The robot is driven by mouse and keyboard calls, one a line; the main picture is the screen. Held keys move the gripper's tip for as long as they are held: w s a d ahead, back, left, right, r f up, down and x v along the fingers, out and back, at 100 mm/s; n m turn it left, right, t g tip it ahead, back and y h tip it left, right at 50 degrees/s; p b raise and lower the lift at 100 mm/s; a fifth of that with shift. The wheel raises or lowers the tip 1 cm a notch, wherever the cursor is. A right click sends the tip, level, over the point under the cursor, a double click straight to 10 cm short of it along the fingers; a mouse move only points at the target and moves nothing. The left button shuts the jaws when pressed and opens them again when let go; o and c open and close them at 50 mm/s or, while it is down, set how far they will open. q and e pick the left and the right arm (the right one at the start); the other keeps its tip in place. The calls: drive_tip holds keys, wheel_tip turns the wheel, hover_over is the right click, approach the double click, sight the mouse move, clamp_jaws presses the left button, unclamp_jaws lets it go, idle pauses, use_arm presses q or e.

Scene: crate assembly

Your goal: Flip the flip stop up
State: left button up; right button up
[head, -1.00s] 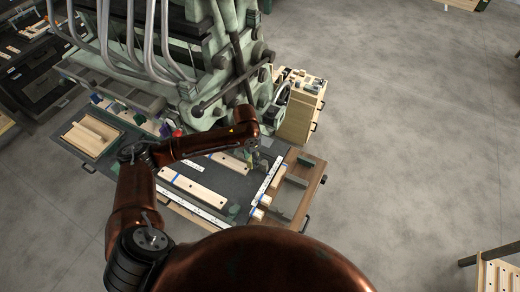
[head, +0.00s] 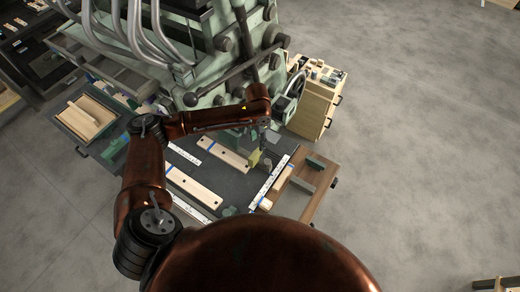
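My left arm reaches in from the left over the dark work table (head: 237,185) of the green machine. My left gripper (head: 264,150) points down near the white ruled strip (head: 270,182), beside a small yellowish piece (head: 254,159). The gripper is small and dark here, so its fingers and any contact cannot be made out. I cannot pick out the flip stop with certainty; it may be among the small parts near the gripper. A small green part (head: 229,211) lies at the table's near edge. My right gripper is not in view.
Pale wooden boards (head: 194,187) lie on the table. The green machine (head: 225,85) stands behind it with levers. A brown wooden board (head: 308,200) with dark bars is at the right. A wooden cabinet (head: 310,108) stands behind. The floor to the right is open.

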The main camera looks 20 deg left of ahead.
sight(258, 150)
use_arm(q)
wheel_tip(258, 150, down, 7)
drive_tip(key=shift+d+f, duration=0.1)
drive_tip(key=shift+d, duration=0.05)
drive_tip(key=shift+c, duration=0.5)
clamp_jaws()
drive_tip(key=shift+w+a, duration=0.1)
drive_tip(key=shift+a, duration=0.15)
